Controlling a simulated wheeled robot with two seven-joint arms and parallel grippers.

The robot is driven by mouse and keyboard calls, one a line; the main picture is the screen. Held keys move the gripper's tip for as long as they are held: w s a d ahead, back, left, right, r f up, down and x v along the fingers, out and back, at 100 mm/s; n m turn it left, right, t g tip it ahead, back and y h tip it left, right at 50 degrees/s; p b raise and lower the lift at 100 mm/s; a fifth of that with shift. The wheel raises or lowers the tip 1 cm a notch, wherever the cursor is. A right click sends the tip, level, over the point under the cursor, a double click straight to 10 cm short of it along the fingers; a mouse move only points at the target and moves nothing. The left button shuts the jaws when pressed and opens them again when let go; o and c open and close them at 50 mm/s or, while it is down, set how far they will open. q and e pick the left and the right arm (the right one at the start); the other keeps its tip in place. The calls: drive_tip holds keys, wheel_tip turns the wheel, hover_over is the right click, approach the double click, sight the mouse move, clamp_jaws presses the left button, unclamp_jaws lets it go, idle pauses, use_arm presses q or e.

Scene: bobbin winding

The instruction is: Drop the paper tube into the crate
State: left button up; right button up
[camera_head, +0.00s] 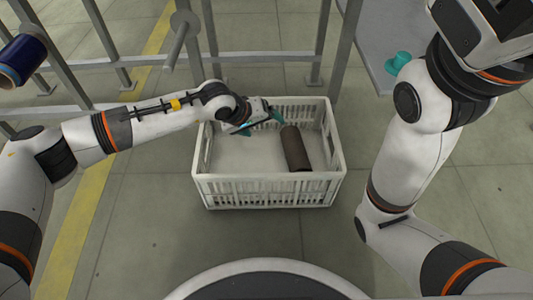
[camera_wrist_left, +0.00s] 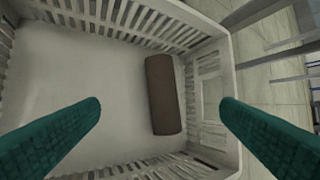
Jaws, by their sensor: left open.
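A brown paper tube (camera_head: 296,150) is inside the white slatted crate (camera_head: 265,190), near its right side in the head view. In the left wrist view the tube (camera_wrist_left: 163,95) lies beside the crate's end wall (camera_wrist_left: 209,90), apart from my fingers. My left gripper (camera_head: 262,122) reaches over the back left part of the crate. Its teal fingers (camera_wrist_left: 160,125) are spread wide with nothing between them. My right arm stands at the right of the head view, and its fingertips are out of the picture.
A metal frame with a bare spindle (camera_head: 180,38) stands behind the crate. A dark blue spool (camera_head: 21,58) is at the upper left. A teal cup-like piece (camera_head: 398,63) stands on a grey table (camera_head: 378,28) at the upper right. The floor around the crate is clear.

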use_arm(q)
drive_tip(key=p+v, duration=0.6)
drive_tip(key=v, duration=0.5)
drive_tip(key=shift+r, duration=0.25)
drive_tip(key=shift+a, duration=0.15)
